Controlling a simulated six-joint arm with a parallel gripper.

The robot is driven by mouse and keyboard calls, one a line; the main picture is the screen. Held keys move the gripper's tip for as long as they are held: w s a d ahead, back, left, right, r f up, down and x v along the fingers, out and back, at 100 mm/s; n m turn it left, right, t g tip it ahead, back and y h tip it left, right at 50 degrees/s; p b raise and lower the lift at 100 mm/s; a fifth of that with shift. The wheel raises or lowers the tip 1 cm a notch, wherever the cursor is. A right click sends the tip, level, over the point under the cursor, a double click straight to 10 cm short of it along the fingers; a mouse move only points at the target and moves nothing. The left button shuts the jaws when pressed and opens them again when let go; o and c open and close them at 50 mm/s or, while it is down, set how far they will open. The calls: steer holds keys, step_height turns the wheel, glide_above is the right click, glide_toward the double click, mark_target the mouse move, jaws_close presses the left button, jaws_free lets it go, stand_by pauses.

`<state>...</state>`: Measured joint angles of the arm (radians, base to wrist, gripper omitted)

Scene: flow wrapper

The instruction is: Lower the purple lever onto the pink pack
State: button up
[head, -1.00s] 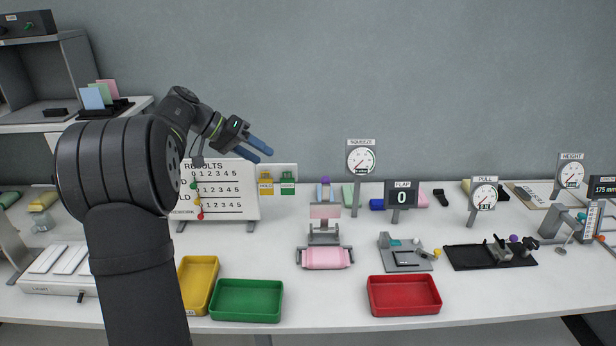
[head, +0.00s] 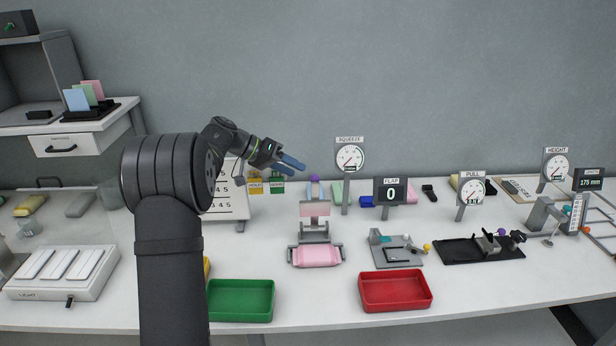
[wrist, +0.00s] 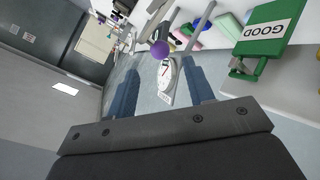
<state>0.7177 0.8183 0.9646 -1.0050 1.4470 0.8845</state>
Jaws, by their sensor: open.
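The pink pack (head: 316,256) lies flat in the grey squeeze fixture at the middle front of the bench in the head view. The purple lever knob (head: 315,178) stands at the top of the raised lever behind the pack, below the SQUEEZE dial. The purple knob also shows in the wrist view (wrist: 159,48), beyond the fingers. My gripper (head: 292,165) is open and empty, with blue fingers. In the head view it is up and left of the knob, apart from it. Its fingers also show in the wrist view (wrist: 162,95).
The SQUEEZE dial (head: 349,158) stands just right of the lever. The results board (head: 230,205) and yellow and green tags stand behind my arm. A green tray (head: 240,318) and a red tray (head: 395,307) sit at the front. The FLAP display (head: 391,194) stands further right.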

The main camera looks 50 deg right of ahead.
mark_target(314, 203)
steer(key=x, duration=0.6)
jaws_close()
